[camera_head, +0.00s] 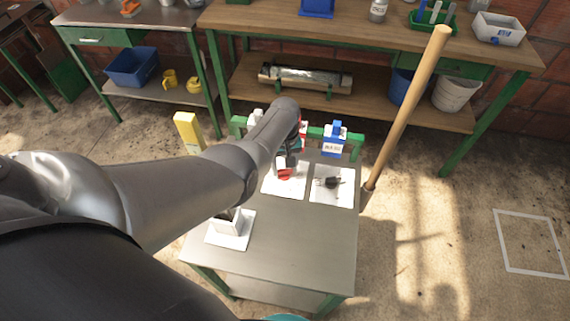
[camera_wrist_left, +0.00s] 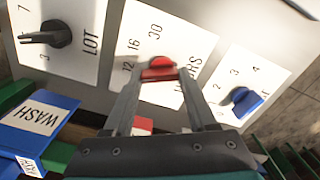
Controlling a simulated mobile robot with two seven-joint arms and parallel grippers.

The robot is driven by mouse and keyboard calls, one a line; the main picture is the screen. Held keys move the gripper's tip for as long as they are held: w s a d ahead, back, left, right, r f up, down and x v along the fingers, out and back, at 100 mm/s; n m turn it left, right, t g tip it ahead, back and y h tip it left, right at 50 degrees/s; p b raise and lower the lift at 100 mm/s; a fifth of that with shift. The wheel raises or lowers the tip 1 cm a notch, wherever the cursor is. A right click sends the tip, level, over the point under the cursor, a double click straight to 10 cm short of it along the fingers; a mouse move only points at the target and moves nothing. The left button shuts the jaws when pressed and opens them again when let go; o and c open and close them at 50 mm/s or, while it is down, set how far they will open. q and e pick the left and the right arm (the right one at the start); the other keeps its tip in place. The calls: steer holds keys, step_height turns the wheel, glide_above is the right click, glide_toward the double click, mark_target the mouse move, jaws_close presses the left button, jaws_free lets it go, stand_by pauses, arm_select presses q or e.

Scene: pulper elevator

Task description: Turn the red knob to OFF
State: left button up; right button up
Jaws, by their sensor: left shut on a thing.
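The red knob (camera_wrist_left: 160,68) sits on a white dial card marked 12, 16, 30 and partly covered lettering. My left gripper (camera_wrist_left: 158,73) is shut on it, with one finger on each side. In the head view the red knob (camera_head: 285,174) shows just below the end of my left arm. My left gripper (camera_head: 287,162) is over it and partly hidden by the arm. I cannot tell which mark the knob points at, and I see no OFF mark. My right gripper is not in view.
A black knob (camera_wrist_left: 45,36) and a blue knob (camera_wrist_left: 243,100) stand on cards beside it. A blue WASH block (camera_wrist_left: 38,122) is near my gripper.

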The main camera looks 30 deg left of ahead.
mark_target(284, 169)
arm_select(q)
steer(key=n, duration=0.3)
steer(key=shift+n, duration=0.3)
steer(key=shift+a+n+p, duration=0.1)
steer(key=shift+n+p, duration=0.2)
steer(key=shift+n, duration=1.3)
steer(key=o, duration=1.4)
steer(key=shift+c, duration=0.2)
steer(key=shift+r, duration=0.1)
step_height(284, 169, up, 15)
steer(key=p, duration=0.8)
